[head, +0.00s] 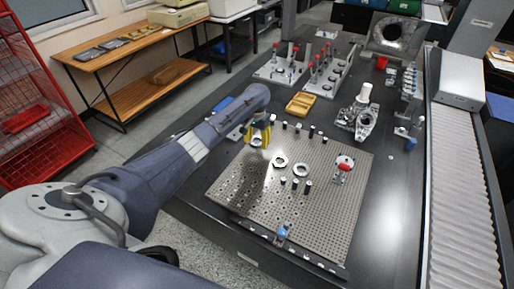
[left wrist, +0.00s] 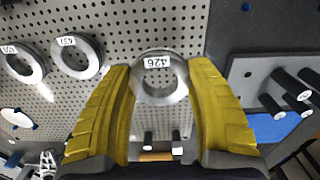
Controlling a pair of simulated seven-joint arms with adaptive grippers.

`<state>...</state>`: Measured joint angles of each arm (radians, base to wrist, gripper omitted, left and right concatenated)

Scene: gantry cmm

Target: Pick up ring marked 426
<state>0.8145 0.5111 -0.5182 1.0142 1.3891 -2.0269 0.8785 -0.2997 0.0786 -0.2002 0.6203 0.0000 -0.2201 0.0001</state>
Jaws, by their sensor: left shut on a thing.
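The ring marked 426 (left wrist: 160,88) is a silver metal ring with a white label, seen between the yellow fingers in the left wrist view. My left gripper (left wrist: 160,90) is shut on it, with a finger at each side. In the head view my left gripper (head: 259,137) is over the back left part of the perforated plate (head: 235,190), and the ring there is mostly hidden by the fingers. I cannot tell whether the ring touches the plate. My right gripper is not in view.
The ring marked 437 (left wrist: 76,57) and another ring (left wrist: 22,63) with an unclear label lie on the plate. Several dark pins stand around them. A red-handled clamp (head: 344,163) stands at right, a yellow tray (head: 300,104) behind.

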